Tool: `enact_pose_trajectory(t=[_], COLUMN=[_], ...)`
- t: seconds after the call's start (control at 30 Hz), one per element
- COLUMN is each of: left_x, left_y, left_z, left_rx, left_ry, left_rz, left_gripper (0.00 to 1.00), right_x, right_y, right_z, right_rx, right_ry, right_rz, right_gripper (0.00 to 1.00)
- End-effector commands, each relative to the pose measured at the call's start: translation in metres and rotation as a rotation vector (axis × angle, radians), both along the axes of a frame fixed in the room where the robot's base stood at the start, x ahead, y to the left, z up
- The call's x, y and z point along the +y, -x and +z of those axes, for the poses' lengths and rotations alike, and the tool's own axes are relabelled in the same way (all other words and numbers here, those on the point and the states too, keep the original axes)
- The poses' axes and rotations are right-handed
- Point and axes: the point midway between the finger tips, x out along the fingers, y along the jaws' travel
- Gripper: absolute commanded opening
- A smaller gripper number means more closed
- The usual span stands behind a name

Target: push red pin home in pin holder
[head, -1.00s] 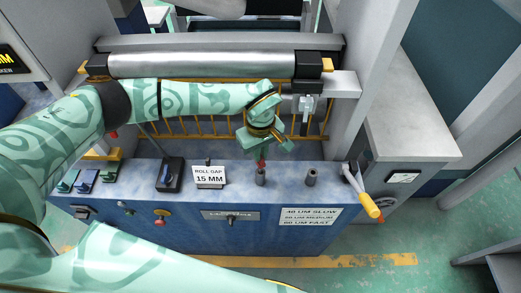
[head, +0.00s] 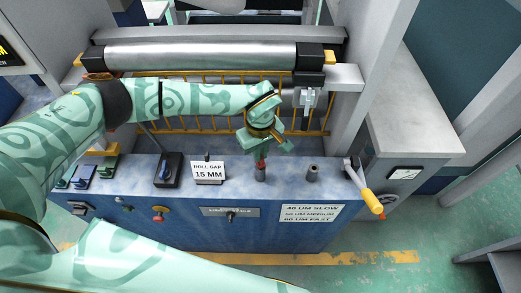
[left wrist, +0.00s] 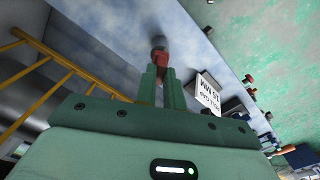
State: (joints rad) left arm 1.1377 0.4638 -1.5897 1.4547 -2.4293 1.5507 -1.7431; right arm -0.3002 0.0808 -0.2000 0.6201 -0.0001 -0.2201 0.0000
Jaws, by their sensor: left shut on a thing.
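My left gripper (head: 261,152) is shut on the red pin (head: 260,163) and points down at the blue machine's top panel. The pin's red part shows just below the fingertips, directly over the left dark grey pin holder (head: 260,174), and its lower end meets the holder's top. How deep it sits is hidden. In the left wrist view the fingers (left wrist: 163,88) are closed around the red pin (left wrist: 160,57), with the grey holder (left wrist: 158,42) right beyond it. My right arm crosses the bottom of the head view; its gripper is not in view.
A second grey holder (head: 312,173) stands to the right, empty-looking. The "ROLL GAP 15 MM" sign (head: 208,171) stands to the left. A yellow-handled lever (head: 371,201) is at the right end. Behind are a yellow guard rail (head: 190,125) and steel roller (head: 200,57).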

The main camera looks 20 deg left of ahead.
Motion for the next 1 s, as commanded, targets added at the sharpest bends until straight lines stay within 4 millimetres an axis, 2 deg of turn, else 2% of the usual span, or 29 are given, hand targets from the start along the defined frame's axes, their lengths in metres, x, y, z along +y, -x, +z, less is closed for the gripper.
enact_pose_trajectory(t=[0.53,0.6,0.63,0.67,1.0], left_x=[0.0,0.0,0.0,0.0,0.0], left_y=[0.0,0.0,0.0,0.0,-0.001], left_z=[-0.014,-0.014,-0.014,-0.014,-0.008], left_rx=[-0.001,-0.001,-0.001,-0.001,-0.002], left_ry=[0.001,0.001,0.001,0.001,0.001], left_rz=[0.0,0.0,0.0,0.0,0.0], left_gripper=[0.0,0.24,0.32,0.35,0.35], right_x=[0.001,0.001,0.001,0.001,0.001], right_y=[0.001,0.001,0.001,0.001,0.001], right_z=[-0.01,-0.009,-0.009,-0.009,-0.008], right_rx=[0.003,0.003,0.003,0.004,0.003], right_ry=[-0.001,-0.001,-0.001,-0.002,-0.002], right_rz=[0.0,0.0,-0.001,-0.001,-0.001], right_gripper=[0.48,0.48,0.48,0.48,0.48])
